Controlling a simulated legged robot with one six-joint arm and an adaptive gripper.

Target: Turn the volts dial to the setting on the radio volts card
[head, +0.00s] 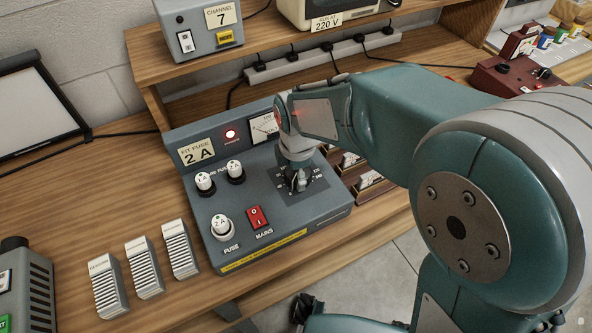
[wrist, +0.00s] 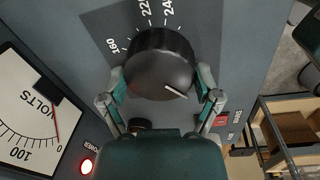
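The volts dial (wrist: 160,62) is a black round knob on the grey power unit (head: 285,223). Its white pointer line points to the lower right in the wrist view, away from the printed 160, 220 and 240 marks at the top. My gripper (wrist: 161,84) has one finger on each side of the knob, both appearing to touch it. In the head view my gripper (head: 298,180) comes down over the dial and largely hides it. A card (head: 327,22) on the cream set reads 220 V; its small upper line is hard to read.
The unit has a lit red power lamp (head: 231,133), a red mains switch (head: 257,217), white fuses (head: 222,227) and a card reading FIT FUSE 2 A (head: 196,152). The volts meter (wrist: 37,115) needle is near 0. White stacks (head: 144,267) stand at the left.

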